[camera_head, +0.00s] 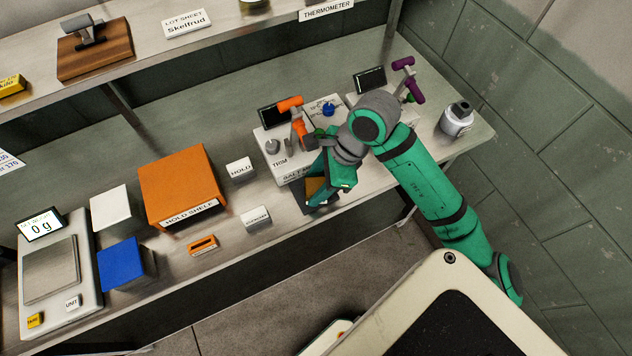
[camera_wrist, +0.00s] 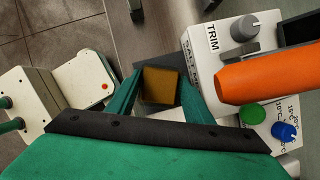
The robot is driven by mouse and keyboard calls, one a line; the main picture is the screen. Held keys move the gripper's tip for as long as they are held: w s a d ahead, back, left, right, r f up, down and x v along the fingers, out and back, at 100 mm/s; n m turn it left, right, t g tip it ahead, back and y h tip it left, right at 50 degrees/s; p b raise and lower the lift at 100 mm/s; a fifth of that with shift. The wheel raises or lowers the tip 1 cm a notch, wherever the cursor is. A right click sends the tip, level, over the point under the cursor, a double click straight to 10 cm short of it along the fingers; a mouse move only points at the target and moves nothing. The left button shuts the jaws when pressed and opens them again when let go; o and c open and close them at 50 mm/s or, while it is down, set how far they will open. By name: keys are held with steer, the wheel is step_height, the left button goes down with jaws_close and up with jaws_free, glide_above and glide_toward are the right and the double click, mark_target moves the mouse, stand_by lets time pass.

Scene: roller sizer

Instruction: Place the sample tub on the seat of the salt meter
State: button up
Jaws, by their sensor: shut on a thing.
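The sample tub, a small square thing with a brown top, shows between my fingers in the wrist view (camera_wrist: 160,84) and in the head view (camera_head: 315,187). My gripper (camera_wrist: 160,95) is shut on it. The salt meter (camera_wrist: 215,50) is a white box with a grey TRIM knob and a thick orange handle; in the head view its front label is partly covered by my gripper (camera_head: 320,188). The tub is at the meter's front side. A dark flat surface shows around the tub. I cannot tell whether the tub touches it or whether it is the seat.
The orange handle (camera_head: 291,104) rises close to my wrist. A HOLD card (camera_head: 240,168), an orange hold shelf (camera_head: 182,180) and a scale (camera_head: 92,286) stand left.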

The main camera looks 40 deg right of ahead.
steer(key=o, duration=1.2)
steer(key=shift+f, duration=0.1)
steer(key=v, duration=1.2)
